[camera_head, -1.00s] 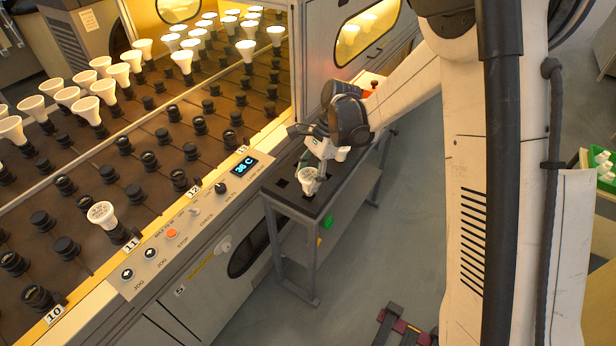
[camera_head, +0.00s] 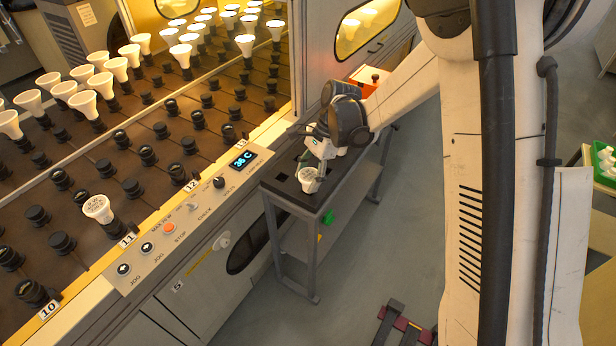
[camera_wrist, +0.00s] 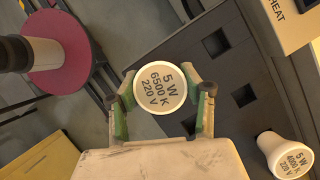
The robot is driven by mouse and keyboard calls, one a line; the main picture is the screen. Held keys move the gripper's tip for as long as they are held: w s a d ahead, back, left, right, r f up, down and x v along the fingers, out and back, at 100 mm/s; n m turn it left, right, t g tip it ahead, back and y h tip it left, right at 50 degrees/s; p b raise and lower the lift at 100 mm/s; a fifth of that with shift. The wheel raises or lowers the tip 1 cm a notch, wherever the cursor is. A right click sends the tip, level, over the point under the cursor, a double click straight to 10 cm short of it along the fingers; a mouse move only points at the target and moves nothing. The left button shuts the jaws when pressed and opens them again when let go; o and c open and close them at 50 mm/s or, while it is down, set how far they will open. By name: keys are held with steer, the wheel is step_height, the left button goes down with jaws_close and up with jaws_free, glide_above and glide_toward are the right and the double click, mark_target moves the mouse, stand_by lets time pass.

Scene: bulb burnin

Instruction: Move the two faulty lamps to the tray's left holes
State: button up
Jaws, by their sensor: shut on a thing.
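My gripper (camera_wrist: 160,102) is shut on a white lamp (camera_wrist: 160,88) marked 5 W 6500 K 220 V. It also shows in the head view (camera_head: 309,178), over the near end of the dark tray (camera_head: 284,192); whether its base is in a hole is hidden. The wrist view shows empty square holes in the tray (camera_wrist: 225,75). A second lamp (camera_wrist: 285,155), marked 5 W 4000 K 220 V, stands in the tray's panel-side row; my gripper hides it in the head view. An unlit lamp (camera_head: 98,208) stands alone on the belt near label 11.
The control panel (camera_head: 190,215) runs along the tray's left side. Several lit lamps (camera_head: 85,95) stand in the sockets farther back. A green crate (camera_head: 604,165) is at the right edge. A red box (camera_head: 368,76) lies beyond my gripper.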

steer(key=shift+f, duration=0.25)
steer(key=o, duration=1.2)
steer(key=shift+o, duration=0.2)
steer(key=v, duration=1.2)
steer(key=shift+r, duration=0.1)
